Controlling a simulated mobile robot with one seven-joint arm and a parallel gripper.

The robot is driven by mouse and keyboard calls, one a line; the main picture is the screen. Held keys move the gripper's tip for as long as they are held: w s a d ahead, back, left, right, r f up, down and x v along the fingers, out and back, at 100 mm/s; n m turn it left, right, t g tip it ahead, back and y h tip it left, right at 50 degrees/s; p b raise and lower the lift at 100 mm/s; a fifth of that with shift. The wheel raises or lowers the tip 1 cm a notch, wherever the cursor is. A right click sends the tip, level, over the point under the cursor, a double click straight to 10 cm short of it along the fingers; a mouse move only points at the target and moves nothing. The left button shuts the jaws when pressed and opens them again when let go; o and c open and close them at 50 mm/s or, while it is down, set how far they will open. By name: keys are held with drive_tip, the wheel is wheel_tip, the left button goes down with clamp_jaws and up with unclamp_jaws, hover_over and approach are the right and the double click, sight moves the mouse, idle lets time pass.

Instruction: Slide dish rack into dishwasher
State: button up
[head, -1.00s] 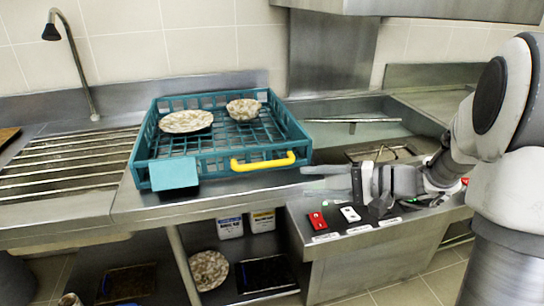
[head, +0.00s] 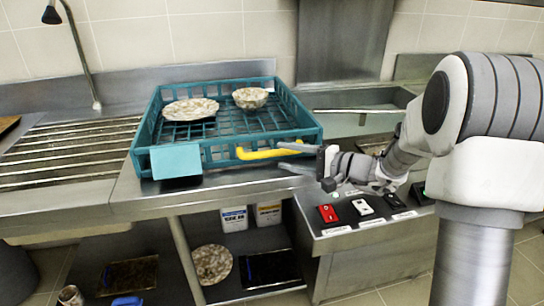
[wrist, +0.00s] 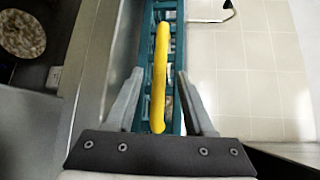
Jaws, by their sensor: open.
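The teal dish rack (head: 302,108) sits on the steel counter at the centre of the head view, holding a plate (head: 190,109) and a bowl (head: 250,98). A yellow handle (head: 262,154) runs along its front side. My gripper (head: 290,156) is open at the right end of this handle. In the wrist view the yellow handle (wrist: 159,80) lies between the two fingers of my gripper (wrist: 158,95), with gaps showing on both sides. The dishwasher is probably the steel basin unit (head: 368,127) right of the rack; I cannot tell its opening clearly.
A control panel with a red switch (head: 328,213) and a white switch (head: 363,207) lies below my arm. A slatted drainboard (head: 70,155) is on the left. A plate (head: 212,264) and containers (head: 234,219) are on the shelf below.

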sight(277, 154)
drive_tip(key=x, duration=0.5)
clamp_jaws()
drive_tip(key=shift+d, duration=0.1)
idle(1.3)
